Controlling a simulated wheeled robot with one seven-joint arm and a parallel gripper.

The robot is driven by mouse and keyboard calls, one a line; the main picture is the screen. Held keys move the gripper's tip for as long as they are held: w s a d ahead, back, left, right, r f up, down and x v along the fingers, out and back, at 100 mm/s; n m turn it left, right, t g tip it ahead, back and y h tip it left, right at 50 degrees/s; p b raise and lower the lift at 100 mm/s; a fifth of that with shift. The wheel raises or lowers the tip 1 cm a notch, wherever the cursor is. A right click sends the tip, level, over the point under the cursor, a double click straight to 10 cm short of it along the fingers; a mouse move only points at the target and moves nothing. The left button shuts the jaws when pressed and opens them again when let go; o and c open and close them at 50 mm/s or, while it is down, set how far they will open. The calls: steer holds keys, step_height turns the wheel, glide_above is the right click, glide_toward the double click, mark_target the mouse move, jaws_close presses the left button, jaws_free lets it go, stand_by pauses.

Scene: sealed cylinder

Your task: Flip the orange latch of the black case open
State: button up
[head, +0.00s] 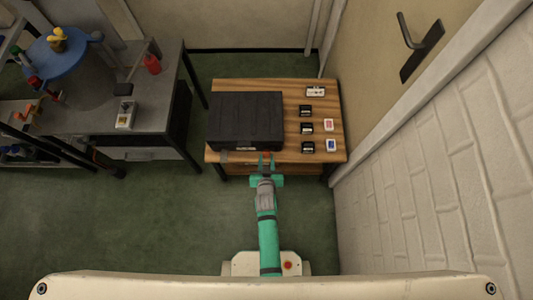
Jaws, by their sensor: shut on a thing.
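The black case (245,118) lies closed on the left part of a small wooden table (321,98). A small orange-red spot, the orange latch (266,153), shows at the right of the case's front edge, partly hidden by my gripper. My gripper (266,157) is teal and reaches forward to the table's front edge, with its fingertips at the latch. The fingers are shut on the latch, as far as this small view shows. The latch's exact angle is too small to tell.
Several small dark, white, red and blue items (307,128) lie on the table right of the case. A wall stands close on the right. A grey workbench (165,95) with a blue round tray (57,55) stands at left. Green floor (150,220) is clear in front.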

steer(key=shift+s+f+t, duration=0.25)
steer(key=shift+f+t, duration=0.55)
steer(key=shift+t, duration=0.35)
steer(key=shift+s+f+t, duration=0.3)
steer(key=shift+f+t, duration=0.45)
steer(key=shift+t, duration=0.45)
steer(key=shift+s+f+t, duration=0.25)
steer(key=shift+f+t, duration=0.55)
steer(key=shift+t, duration=0.35)
steer(key=shift+f+t, duration=0.1)
steer(key=shift+t, duration=0.2)
steer(key=o, duration=1.1)
steer(key=shift+c, duration=0.2)
steer(key=shift+s, duration=0.1)
steer(key=s, duration=1)
steer(key=shift+s+f, duration=0.35)
